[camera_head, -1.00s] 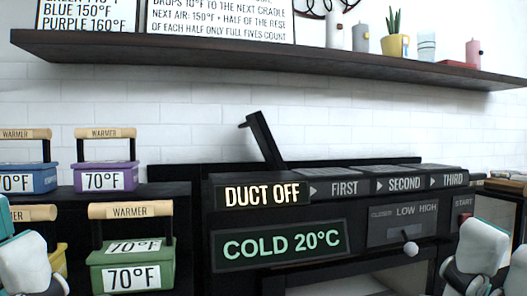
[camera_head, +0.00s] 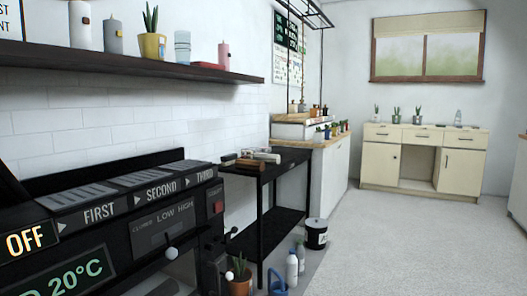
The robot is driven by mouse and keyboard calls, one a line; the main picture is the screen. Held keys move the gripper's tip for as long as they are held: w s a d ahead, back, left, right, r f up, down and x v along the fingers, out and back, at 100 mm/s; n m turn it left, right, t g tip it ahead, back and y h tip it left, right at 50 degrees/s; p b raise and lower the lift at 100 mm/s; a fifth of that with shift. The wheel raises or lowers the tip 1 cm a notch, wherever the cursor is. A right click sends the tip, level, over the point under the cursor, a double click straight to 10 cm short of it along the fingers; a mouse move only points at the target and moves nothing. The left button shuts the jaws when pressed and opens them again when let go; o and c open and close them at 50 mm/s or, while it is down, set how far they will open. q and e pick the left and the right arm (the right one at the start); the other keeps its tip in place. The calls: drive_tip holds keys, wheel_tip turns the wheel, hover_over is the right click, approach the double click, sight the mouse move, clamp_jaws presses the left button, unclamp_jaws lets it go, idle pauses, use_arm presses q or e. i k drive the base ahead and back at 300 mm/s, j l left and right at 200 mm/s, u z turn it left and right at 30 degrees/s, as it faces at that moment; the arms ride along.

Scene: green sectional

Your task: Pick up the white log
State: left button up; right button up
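Several small log-like pieces lie together on the black side table (camera_head: 285,168) beyond the stove. One pale, whitish piece (camera_head: 266,157) lies at the back of this group and looks like the white log. A brown piece (camera_head: 249,164) and a dark greenish piece (camera_head: 229,160) lie beside it. They are small and partly overlap, so their exact shapes are hard to tell. Neither of my grippers is in view.
The black stove (camera_head: 150,205) with its panels fills the left foreground. A potted plant (camera_head: 240,278), bottles (camera_head: 291,268) and a dark bucket (camera_head: 316,234) stand on the floor by the table. A cream desk (camera_head: 424,150) stands far back. Floor at right is clear.

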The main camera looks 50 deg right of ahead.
sight(274, 159)
drive_tip(key=z, duration=1.55)
